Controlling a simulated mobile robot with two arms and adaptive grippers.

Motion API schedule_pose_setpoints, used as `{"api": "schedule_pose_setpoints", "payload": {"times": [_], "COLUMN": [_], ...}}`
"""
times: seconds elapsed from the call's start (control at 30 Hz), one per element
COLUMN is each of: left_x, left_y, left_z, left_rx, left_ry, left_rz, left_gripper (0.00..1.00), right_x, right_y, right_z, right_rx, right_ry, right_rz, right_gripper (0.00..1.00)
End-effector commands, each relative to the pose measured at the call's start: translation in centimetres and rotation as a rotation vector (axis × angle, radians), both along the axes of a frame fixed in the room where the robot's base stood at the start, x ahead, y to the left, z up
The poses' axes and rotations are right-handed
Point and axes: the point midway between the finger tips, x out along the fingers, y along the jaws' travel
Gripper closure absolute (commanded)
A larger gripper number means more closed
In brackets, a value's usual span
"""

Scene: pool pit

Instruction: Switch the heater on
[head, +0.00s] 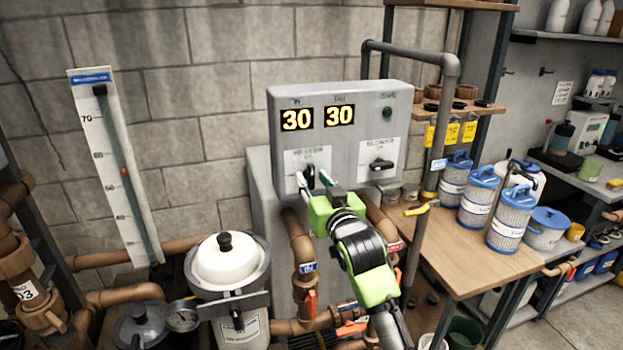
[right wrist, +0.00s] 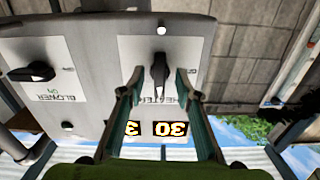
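The grey control box (head: 338,100) on the wall has a heater plate (head: 318,158) at left with a dark heater knob (right wrist: 160,72). My right gripper (head: 312,179) is at this knob. In the right wrist view, which is upside down, its open fingers (right wrist: 160,78) are on either side of the knob, with gaps showing. The knob's handle stands vertical in that view. Fingers partly hide it in the head view. The blower knob (head: 381,164) on the right plate lies horizontal. My left gripper is not in view.
Two displays (head: 318,118) read 30 and 30, with a dark green lamp (head: 387,112) at right. Brown pipes (head: 302,240) and a white-lidded vessel (head: 227,262) stand below and left. A wooden table (head: 455,240) with filter cartridges (head: 510,218) is at right.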

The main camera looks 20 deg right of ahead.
Motion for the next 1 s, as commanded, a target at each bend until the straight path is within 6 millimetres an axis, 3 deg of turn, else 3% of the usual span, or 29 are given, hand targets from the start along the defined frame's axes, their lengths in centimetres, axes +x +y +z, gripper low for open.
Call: {"api": "schedule_pose_setpoints", "payload": {"times": [0.23,0.7,1.0], "left_x": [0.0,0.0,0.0], "left_y": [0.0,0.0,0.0], "left_z": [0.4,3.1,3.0], "left_rx": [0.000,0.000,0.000], "left_ry": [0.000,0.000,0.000], "left_rz": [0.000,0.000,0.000], "left_gripper": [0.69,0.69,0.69], "right_x": [-0.5,-6.6,-7.0], "right_y": [0.0,-0.2,-0.3], "right_z": [0.0,0.0,-0.1], "right_rx": [-0.002,-0.001,-0.002], "right_ry": [0.003,0.002,0.001], "right_rz": [0.000,0.000,-0.001], "right_gripper": [0.69,0.69,0.69]}}
